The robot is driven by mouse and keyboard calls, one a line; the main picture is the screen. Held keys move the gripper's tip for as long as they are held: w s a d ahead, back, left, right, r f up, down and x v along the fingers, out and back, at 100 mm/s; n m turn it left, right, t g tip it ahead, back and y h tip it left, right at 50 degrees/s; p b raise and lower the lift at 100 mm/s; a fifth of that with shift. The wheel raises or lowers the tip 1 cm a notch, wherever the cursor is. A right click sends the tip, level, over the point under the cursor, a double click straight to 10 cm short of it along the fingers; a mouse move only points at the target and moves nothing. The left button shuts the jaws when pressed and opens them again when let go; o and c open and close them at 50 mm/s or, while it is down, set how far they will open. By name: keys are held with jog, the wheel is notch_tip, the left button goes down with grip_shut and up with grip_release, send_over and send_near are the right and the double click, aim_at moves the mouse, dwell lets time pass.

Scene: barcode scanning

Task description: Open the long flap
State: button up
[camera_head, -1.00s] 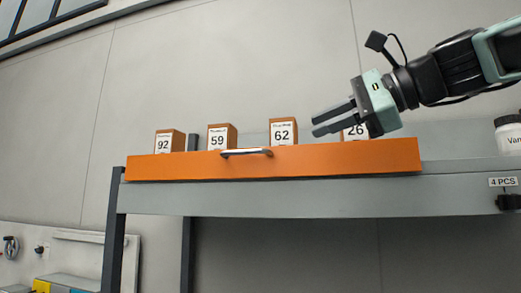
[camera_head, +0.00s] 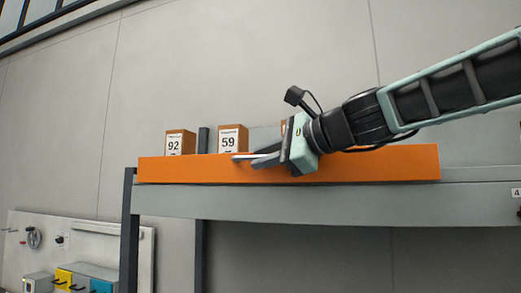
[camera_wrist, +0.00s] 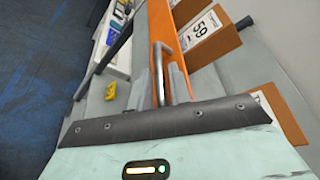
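The long flap (camera_head: 385,166) is an orange panel along the front of the grey shelf, standing upright and closed in front of the boxes. Its metal handle (camera_head: 240,156) shows only at the left end in the head view; my gripper (camera_head: 260,160) hides the rest. In the wrist view the handle (camera_wrist: 159,72) runs lengthwise between the two fingers of my gripper (camera_wrist: 162,85). The fingers are apart, with gaps visible beside the bar. The orange flap (camera_wrist: 163,28) shows behind them.
Boxes labelled 92 (camera_head: 180,142) and 59 (camera_head: 232,139) stand behind the flap; another is mostly hidden by my gripper. The grey shelf edge (camera_head: 330,205) runs below the flap. A side bench with coloured bins (camera_head: 65,277) is at lower left.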

jog(key=shift+w+a+f, duration=0.15)
jog(key=shift+w+a, duration=0.25)
jog(key=shift+a, duration=0.15)
grip_shut()
jog(key=shift+f+b, duration=0.2)
jog(key=shift+b, duration=0.2)
